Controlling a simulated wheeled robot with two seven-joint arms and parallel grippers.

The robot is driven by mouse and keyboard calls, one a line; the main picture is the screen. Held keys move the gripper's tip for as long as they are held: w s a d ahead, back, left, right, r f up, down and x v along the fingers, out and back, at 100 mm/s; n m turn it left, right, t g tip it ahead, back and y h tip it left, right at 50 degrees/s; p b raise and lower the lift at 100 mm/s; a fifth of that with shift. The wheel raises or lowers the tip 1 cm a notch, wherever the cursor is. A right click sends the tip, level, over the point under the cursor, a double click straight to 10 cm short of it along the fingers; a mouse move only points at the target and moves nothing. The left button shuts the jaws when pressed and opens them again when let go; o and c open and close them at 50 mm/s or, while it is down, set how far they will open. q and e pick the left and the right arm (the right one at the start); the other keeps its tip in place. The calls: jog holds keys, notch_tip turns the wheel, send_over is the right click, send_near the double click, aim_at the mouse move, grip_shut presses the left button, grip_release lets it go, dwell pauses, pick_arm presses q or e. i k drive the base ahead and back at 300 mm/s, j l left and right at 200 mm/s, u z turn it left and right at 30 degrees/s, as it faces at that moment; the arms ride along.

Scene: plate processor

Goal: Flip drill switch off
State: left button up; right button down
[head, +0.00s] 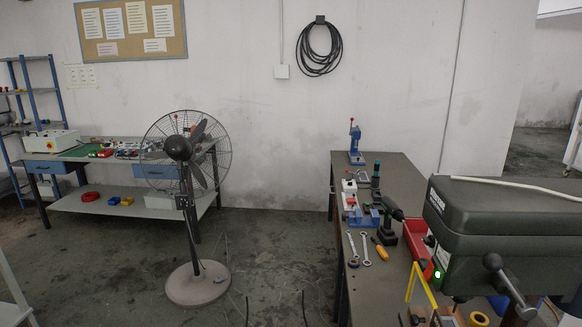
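The drill press (505,222) stands at the right edge of the view, on the near end of the right workbench. It has a dark green-grey housing and a dark lever handle (508,284) at its front. A small switch (437,275) glows green on the housing's left side, beside a red part. The lower part of the drill press is cut off by the frame. Neither of my grippers shows in this view.
The right workbench (375,295) carries wrenches (364,247), a cordless drill (388,220) and a red bin (416,240). A yellow frame (422,285) stands by the drill press. A pedestal fan (200,285) stands on the floor, with open floor between it and the bench.

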aim_at(428, 274)
jog(key=z, duration=1.4)
jog(key=j+z, duration=0.25)
jog(key=j, duration=0.7)
jog(key=i+j, duration=0.2)
jog(key=j+z, duration=0.05)
jog(key=j, duration=0.05)
